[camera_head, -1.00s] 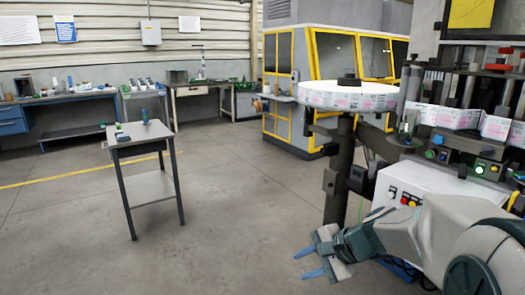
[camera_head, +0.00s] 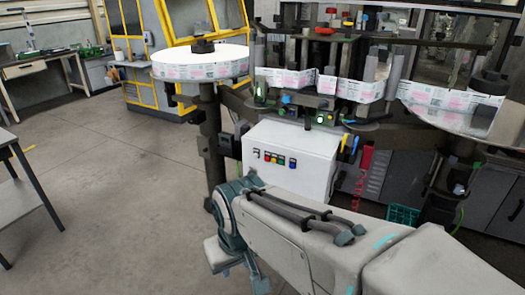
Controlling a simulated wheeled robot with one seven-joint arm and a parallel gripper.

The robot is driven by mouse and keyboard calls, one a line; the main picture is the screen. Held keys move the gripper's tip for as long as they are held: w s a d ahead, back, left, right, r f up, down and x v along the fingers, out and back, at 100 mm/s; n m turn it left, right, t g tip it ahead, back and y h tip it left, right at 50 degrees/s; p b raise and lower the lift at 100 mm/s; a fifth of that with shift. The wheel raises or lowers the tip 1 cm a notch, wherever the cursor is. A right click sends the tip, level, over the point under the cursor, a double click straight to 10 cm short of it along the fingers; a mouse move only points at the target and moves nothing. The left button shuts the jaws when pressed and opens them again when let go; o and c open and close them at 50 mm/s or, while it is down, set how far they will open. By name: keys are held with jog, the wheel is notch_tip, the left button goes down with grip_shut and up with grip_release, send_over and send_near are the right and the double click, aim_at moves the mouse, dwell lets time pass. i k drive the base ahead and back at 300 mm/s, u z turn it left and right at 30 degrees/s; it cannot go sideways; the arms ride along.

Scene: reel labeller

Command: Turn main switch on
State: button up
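A white control box (camera_head: 290,155) stands under the labeller's reels, with a row of small black, red, yellow, green and blue controls (camera_head: 275,159) on its front. I cannot tell which control is the main switch. A second small panel with a lit green button (camera_head: 320,119) sits above the box. My gripper (camera_head: 240,270) is low in the picture, in front of and below the box, apart from it. My own arm partly hides the gripper, and its finger gap does not show.
A large label reel (camera_head: 200,68) juts out at upper left on a dark post (camera_head: 211,140); another reel (camera_head: 455,115) is at right. A red coiled cable (camera_head: 364,175) hangs beside the box. A grey table (camera_head: 12,185) stands at left, with open floor between.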

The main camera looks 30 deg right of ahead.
aim_at(338, 185)
jog(key=z, duration=0.5)
jog(key=k, duration=1.15)
jog(key=z, duration=1.25)
jog(key=i, duration=1.4)
jog(key=u, duration=0.7)
jog(key=k, duration=0.35)
jog(key=u, duration=0.5)
jog(key=i, duration=0.8)
jog(key=z, duration=0.2)
